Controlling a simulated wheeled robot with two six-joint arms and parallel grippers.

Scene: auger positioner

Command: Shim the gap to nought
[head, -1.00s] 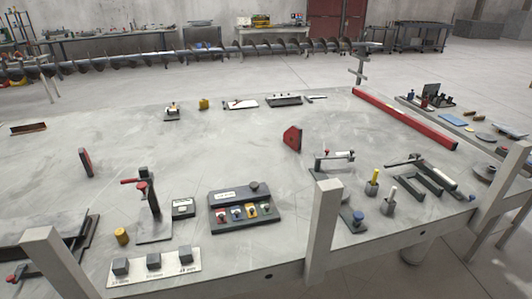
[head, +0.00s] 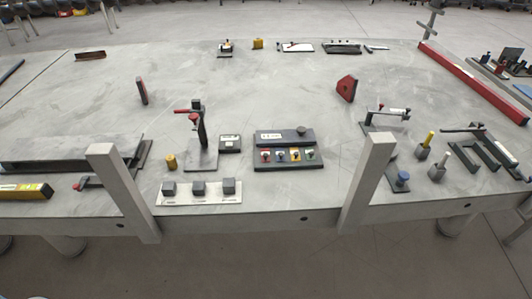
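Three dark grey blocks, the left (head: 169,189), the middle (head: 199,188) and the right (head: 229,186), stand in a row on a white labelled strip (head: 190,200) near the table's front edge. The labels are too small to read. Behind them stands a clamp-like fixture (head: 201,130) with a red handle on a grey base plate. A small box with a pale face (head: 230,143) is beside it, its reading illegible. A dark panel (head: 292,135) carries several coloured knobs. I cannot make out which gap is meant. Neither of my grippers is in view.
Light grey posts, left (head: 121,190) and right (head: 369,180), rise at the table's front edge. A yellow cylinder (head: 171,162) stands left of the fixture. A red wedge-like piece (head: 347,88) and a red bar (head: 470,80) are farther right. The table's middle is largely bare.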

